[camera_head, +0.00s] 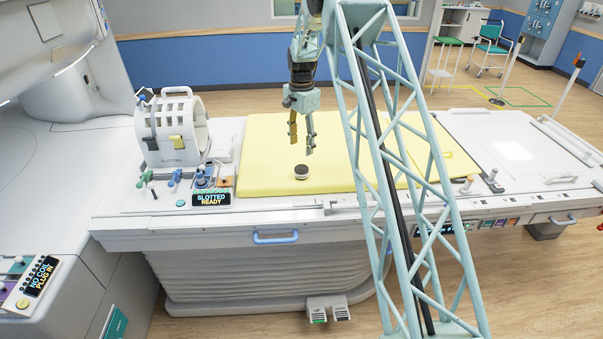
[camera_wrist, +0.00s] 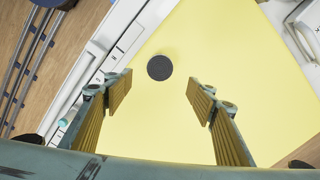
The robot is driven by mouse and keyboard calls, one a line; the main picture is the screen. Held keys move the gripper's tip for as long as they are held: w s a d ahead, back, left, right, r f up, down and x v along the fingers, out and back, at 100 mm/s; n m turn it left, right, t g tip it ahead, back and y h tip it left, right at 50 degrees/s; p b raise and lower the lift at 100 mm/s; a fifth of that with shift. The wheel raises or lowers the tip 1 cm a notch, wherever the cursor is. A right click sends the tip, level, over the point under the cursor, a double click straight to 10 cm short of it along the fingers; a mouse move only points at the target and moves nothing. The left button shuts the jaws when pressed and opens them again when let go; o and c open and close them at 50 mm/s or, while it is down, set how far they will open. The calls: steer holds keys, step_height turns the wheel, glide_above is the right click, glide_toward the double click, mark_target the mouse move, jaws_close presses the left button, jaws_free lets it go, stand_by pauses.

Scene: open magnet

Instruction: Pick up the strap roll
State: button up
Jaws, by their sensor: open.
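The strap roll (camera_head: 301,172) is a small dark roll with a pale band. It lies on the yellow mat (camera_head: 262,150) of the patient table. In the wrist view it is a dark grey disc (camera_wrist: 159,67) on the yellow surface, beyond the fingertips and centred between them. My gripper (camera_head: 301,146) hangs pointing down above the mat, a little above the roll. Its ribbed yellow-brown fingers (camera_wrist: 160,98) are spread wide apart with nothing between them. The gripper and the roll do not touch.
A white slotted coil (camera_head: 178,130) stands on the table to the left, with a "SLOTTED READY" display (camera_head: 211,198) and coloured connectors in front of it. The white table edge with a blue handle (camera_head: 275,237) runs along the front. The mat around the roll is clear.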

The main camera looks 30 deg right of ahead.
mark_target(301, 168)
stand_by(0.3)
steer(key=shift+f+p, duration=0.35)
steer(key=shift+f, duration=3.95)
steer(key=shift+a+f+p, duration=0.1)
steer(key=shift+f+p, duration=0.45)
steer(key=shift+f, duration=2.05)
steer(key=shift+c, duration=0.6)
steer(key=c, duration=0.9)
